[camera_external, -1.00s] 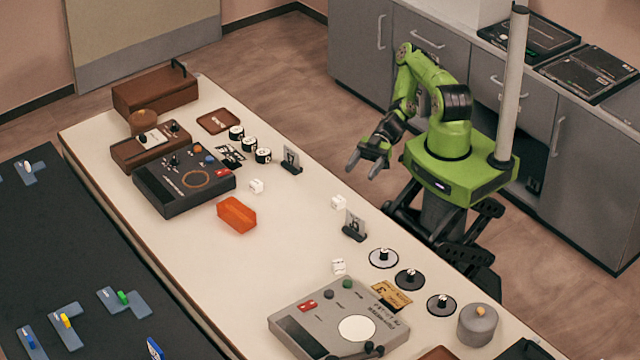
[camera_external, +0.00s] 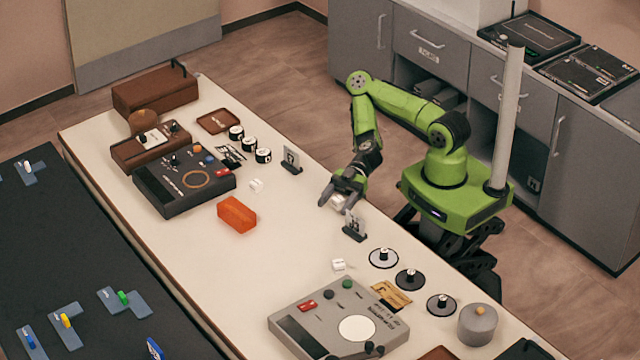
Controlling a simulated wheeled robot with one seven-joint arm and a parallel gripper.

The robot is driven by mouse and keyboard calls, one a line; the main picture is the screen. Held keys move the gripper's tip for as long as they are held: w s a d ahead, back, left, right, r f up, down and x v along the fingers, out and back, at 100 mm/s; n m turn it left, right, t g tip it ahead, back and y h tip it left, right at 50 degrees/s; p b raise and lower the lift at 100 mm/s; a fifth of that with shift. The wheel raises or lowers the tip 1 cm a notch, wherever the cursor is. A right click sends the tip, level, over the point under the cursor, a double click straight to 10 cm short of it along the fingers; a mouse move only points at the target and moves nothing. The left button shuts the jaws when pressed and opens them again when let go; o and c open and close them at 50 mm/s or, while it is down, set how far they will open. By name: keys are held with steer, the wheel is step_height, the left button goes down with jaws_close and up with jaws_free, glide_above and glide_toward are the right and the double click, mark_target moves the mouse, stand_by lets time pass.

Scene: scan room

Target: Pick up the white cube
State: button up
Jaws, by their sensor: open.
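My gripper (camera_external: 337,204) is open and points down over the table's right edge. Its fingers are on either side of a small white cube (camera_external: 338,203), which is partly covered by them. I cannot tell whether the fingers touch it. A second white cube (camera_external: 256,185) lies on the table left of my gripper, above the orange block. A third white cube (camera_external: 338,265) lies nearer the camera, by the grey device.
A black stand with a card (camera_external: 353,228) is close beside my gripper. Another card stand (camera_external: 291,160) is further back. An orange block (camera_external: 237,215), a dark device (camera_external: 183,182) and a grey device (camera_external: 330,318) stand on the white table. The table's middle (camera_external: 285,235) is clear.

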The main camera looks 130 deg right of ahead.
steer(key=shift+w+a, duration=0.15)
steer(key=shift+w, duration=0.1)
steer(key=shift+c, duration=0.3)
steer(key=c, duration=0.9)
steer(key=shift+o, duration=0.2)
steer(key=shift+r, duration=0.1)
steer(key=shift+r, duration=0.35)
steer(key=shift+s+d+p, duration=0.35)
steer(key=shift+s+p, duration=0.15)
steer(key=shift+p, duration=0.7)
steer(key=p+v, duration=0.1)
steer(key=p, duration=0.1)
steer(key=shift+s+r+p, duration=0.15)
steer(key=shift+s+p, duration=0.15)
steer(key=f+p+v, duration=0.1)
steer(key=v, duration=0.4)
steer(key=f+p+v, duration=0.1)
steer(key=v, duration=0.4)
steer(key=f+p+v, duration=0.1)
steer(key=p+v, duration=0.1)
steer(key=v, duration=0.3)
steer(key=shift+s+d, duration=0.15)
steer(key=shift+s, duration=0.1)
